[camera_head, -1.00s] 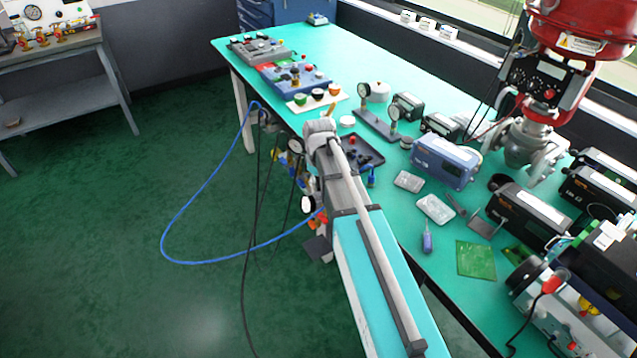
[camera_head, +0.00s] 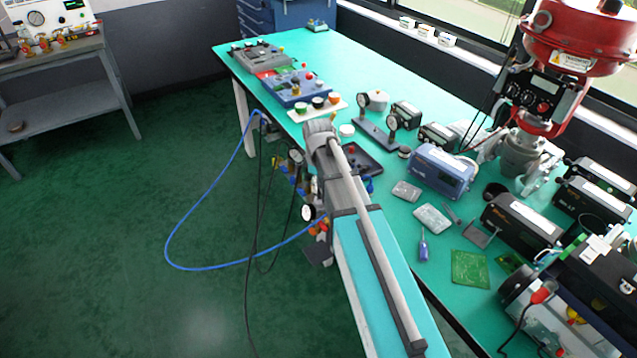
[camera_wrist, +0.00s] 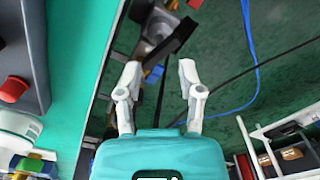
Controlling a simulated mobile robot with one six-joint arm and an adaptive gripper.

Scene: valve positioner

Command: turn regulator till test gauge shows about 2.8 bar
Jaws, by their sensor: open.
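My gripper (camera_wrist: 159,78) is open and empty in the wrist view, its two pale fingers spread. Just beyond the fingertips are a dark block-like part (camera_wrist: 171,42) and small blue and yellow fittings; I cannot tell which part is the regulator. In the head view, my arm hides the gripper and part of the fittings (camera_head: 290,185) at the table's front edge. A round white gauge (camera_head: 308,213) and another gauge (camera_head: 296,156) show beside my arm there. Their dials are too small to read, and I cannot tell which is the test gauge.
The green-topped table (camera_head: 350,70) holds a gauge stand (camera_head: 378,134), a blue-grey box (camera_head: 441,171), a screwdriver (camera_head: 423,246) and a red valve actuator (camera_head: 575,45). A blue hose (camera_head: 190,267) loops over the floor. The floor to the left is mostly clear.

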